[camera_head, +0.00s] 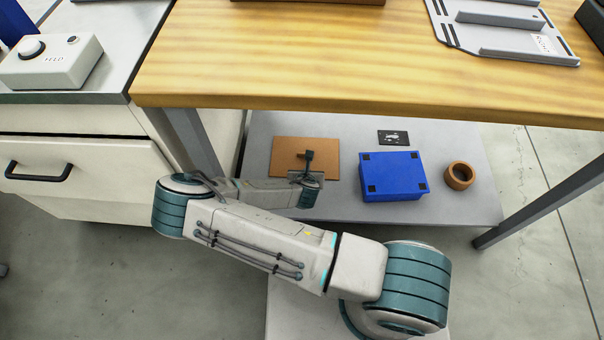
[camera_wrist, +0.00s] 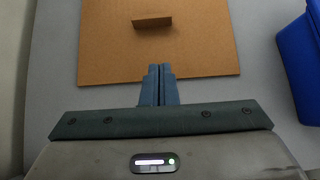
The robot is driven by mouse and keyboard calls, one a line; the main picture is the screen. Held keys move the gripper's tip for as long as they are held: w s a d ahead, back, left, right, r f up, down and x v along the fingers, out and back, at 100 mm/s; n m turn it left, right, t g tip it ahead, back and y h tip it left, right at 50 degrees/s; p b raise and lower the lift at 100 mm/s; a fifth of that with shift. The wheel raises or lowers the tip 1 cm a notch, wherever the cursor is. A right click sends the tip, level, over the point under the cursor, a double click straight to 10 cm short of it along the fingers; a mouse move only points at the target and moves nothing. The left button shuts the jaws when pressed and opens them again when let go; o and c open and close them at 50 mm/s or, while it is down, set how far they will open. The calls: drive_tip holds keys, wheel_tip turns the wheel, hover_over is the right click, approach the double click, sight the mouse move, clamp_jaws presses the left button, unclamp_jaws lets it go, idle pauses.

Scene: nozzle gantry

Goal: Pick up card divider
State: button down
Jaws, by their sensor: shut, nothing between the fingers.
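A flat brown board (camera_head: 325,150) lies on the grey lower shelf under the wooden table; it looks like the card divider. In the wrist view the board (camera_wrist: 108,45) has a small raised brown tab (camera_wrist: 152,20) near its middle. My gripper (camera_head: 308,155) reaches in over the board's near part, and its fingers hide some of it in the head view. In the wrist view my gripper (camera_wrist: 160,70) is shut and empty, its tips over the board's near edge and short of the tab. The height of the tips above the board is hard to tell.
On the lower shelf (camera_head: 345,208), a blue box (camera_head: 392,175), a brown ring (camera_head: 459,176) and a dark card (camera_head: 393,137) stand right of the board. The wooden tabletop (camera_head: 350,65) overhangs the shelf. A table leg (camera_head: 193,140) and a drawer cabinet (camera_head: 85,165) are left.

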drive_tip(key=b+x, duration=0.1)
drive_tip(key=x, duration=0.3)
drive_tip(key=shift+w+d+f, duration=0.1)
drive_tip(key=shift+d+f, duration=0.05)
drive_tip(key=shift+f, duration=0.1)
drive_tip(key=w+b, duration=0.1)
drive_tip(key=w, duration=0.2)
drive_tip(key=shift+w+f+b, duration=0.2)
drive_tip(key=shift+b, duration=0.1)
drive_tip(key=shift+w+r, duration=0.1)
drive_tip(key=shift+w, duration=0.5)
